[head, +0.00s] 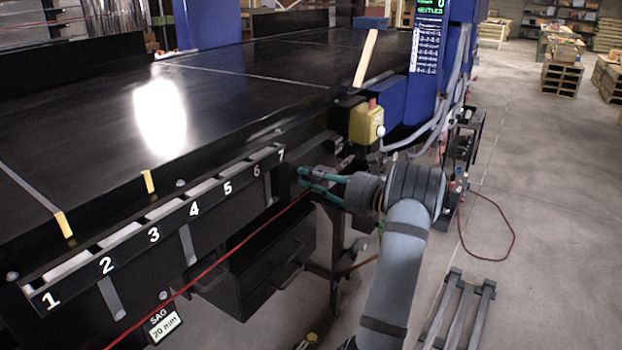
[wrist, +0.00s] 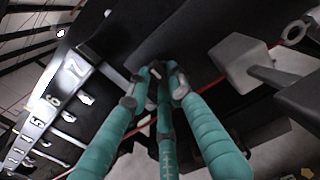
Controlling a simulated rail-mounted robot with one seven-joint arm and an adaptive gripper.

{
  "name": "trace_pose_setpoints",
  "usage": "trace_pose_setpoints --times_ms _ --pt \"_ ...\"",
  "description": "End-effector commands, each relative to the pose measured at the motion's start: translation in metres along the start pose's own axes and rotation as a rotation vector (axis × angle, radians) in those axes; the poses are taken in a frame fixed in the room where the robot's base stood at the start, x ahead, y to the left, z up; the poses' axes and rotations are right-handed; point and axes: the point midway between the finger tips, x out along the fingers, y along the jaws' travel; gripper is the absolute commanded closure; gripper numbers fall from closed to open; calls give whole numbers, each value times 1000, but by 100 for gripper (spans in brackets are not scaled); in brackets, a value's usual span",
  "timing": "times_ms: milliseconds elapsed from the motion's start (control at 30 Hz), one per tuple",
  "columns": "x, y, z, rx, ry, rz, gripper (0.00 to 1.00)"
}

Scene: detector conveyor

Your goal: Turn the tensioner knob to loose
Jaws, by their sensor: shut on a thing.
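My gripper (head: 303,178) has teal-wrapped fingers and reaches from the right to the side of the conveyor frame, just past the number 7. In the wrist view its fingertips (wrist: 156,84) are drawn together on a small dark part, which I take to be the tensioner knob. The fingers hide most of this knob, and its turn position cannot be read. The black conveyor (head: 90,100) has a numbered rail (head: 165,222) along its side; the rail also shows in the wrist view (wrist: 55,85).
A yellow box (head: 367,124) with a red button sits above my gripper. A black drawer (head: 250,275) hangs below the rail. A red cord (head: 215,262) runs under the gripper. A grey block (wrist: 240,65) is close right of the fingers in the wrist view. Floor at right is mostly open.

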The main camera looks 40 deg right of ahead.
Motion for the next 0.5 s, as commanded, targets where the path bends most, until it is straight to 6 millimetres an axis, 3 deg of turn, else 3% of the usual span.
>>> trace_pose_setpoints --times_ms 67,100,400,500 --pt "1 0 2 -5 -3 1 100" --pt "1 0 2 -5 -3 0 78" --pt "1 0 1 -3 -2 0 61" --pt "1 0 1 -2 -2 0 60"
